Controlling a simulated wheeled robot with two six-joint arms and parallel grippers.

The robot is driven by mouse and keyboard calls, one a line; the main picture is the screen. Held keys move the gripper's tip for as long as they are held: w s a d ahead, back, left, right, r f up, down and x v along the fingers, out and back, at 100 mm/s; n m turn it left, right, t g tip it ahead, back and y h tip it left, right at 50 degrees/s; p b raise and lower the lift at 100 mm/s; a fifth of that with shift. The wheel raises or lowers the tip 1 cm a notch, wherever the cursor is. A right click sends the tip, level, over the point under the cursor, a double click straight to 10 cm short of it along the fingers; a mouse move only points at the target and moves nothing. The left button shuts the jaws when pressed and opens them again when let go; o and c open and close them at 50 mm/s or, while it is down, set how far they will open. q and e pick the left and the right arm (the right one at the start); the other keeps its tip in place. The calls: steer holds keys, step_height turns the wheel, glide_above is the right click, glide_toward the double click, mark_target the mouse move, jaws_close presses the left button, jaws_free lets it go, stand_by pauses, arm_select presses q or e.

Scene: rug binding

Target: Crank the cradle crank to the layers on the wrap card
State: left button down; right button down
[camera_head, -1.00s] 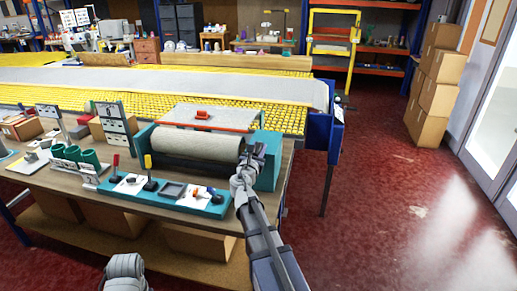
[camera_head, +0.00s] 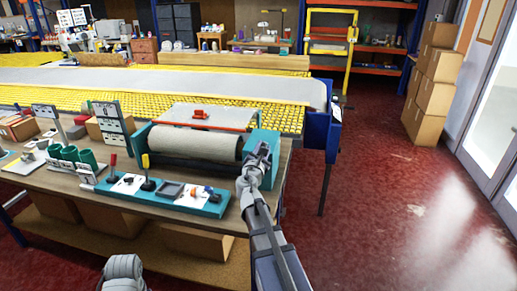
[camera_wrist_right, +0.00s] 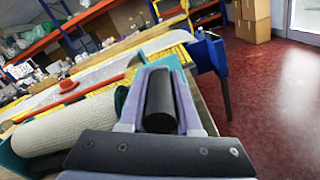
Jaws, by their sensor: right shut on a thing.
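The teal cradle (camera_head: 262,140) stands on the right end of the wooden table and holds a pale grey roll (camera_head: 195,144). My right gripper (camera_head: 259,155) is at the cradle's right end. In the right wrist view my right gripper (camera_wrist_right: 162,100) is shut on the crank's black cylindrical handle (camera_wrist_right: 160,95), which lies between its fingers. The crank's arm is hidden. Upright white cards (camera_head: 112,125) stand left of the cradle; I cannot tell if one is the wrap card.
A teal tray (camera_head: 215,208) with red-, yellow- and orange-tipped pieces lies in front of the cradle. Green cups (camera_head: 72,155) stand to its left. Behind is a long yellow bed (camera_head: 270,112) with grey cloth. The red floor at right is open, with stacked boxes (camera_head: 434,85) beyond.

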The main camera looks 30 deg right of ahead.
steer(key=s+d+f+m+b, duration=0.4)
steer(key=f+m+b, duration=0.3)
steer(key=m, duration=0.5)
steer(key=shift+f, duration=0.15)
steer(key=shift+s+d+f, duration=0.15)
stand_by(0.6)
steer(key=c, duration=0.6)
jaws_free()
steer(key=shift+v, duration=3.85)
